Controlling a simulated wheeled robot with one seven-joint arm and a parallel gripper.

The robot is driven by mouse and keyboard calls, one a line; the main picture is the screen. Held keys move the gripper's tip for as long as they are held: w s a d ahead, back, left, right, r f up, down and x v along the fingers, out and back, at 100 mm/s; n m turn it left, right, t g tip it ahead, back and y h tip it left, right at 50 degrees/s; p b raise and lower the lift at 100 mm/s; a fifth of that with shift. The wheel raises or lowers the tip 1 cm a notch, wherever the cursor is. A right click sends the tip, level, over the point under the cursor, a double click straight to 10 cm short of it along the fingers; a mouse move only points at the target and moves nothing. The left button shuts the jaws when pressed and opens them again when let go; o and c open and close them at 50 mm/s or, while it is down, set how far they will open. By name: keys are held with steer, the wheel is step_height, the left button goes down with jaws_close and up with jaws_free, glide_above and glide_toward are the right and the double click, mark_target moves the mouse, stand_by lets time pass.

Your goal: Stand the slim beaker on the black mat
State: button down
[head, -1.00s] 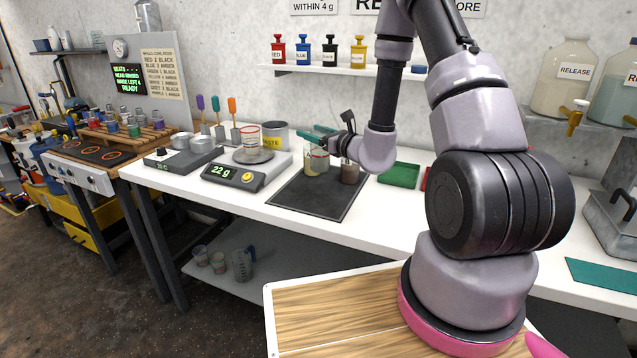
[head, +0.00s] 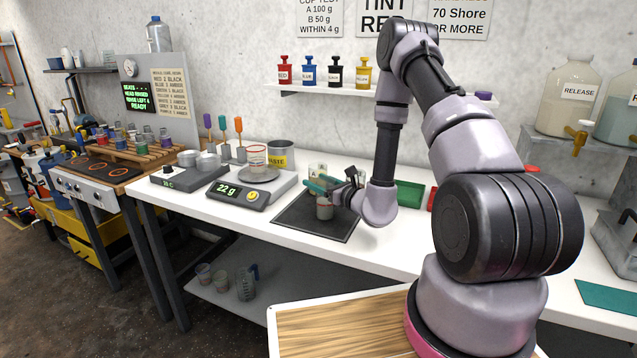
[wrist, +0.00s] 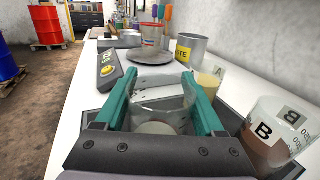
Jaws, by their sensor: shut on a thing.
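My gripper (head: 318,187) has its teal fingers shut on the clear slim beaker (wrist: 160,98), with one finger on each side of its wall. It looks upright and empty in the wrist view. In the head view its lower part (head: 324,211) shows below the fingers, over the black mat (head: 300,222). I cannot tell whether its base touches the mat. Beaker A (wrist: 211,86), with pale amber contents, stands just past the right finger. Beaker B (wrist: 270,135), with brown contents, is closer at the right. In the head view B is mostly hidden behind my gripper.
A scale (head: 240,192) reading 22 g bears a red-banded cup (head: 257,158), left of the mat. A waste pot (head: 280,156) stands behind it. A green tray (head: 409,194) lies right of the mat. The mat's front part is clear.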

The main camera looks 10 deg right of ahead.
jaws_free()
steer(key=shift+f, duration=0.15)
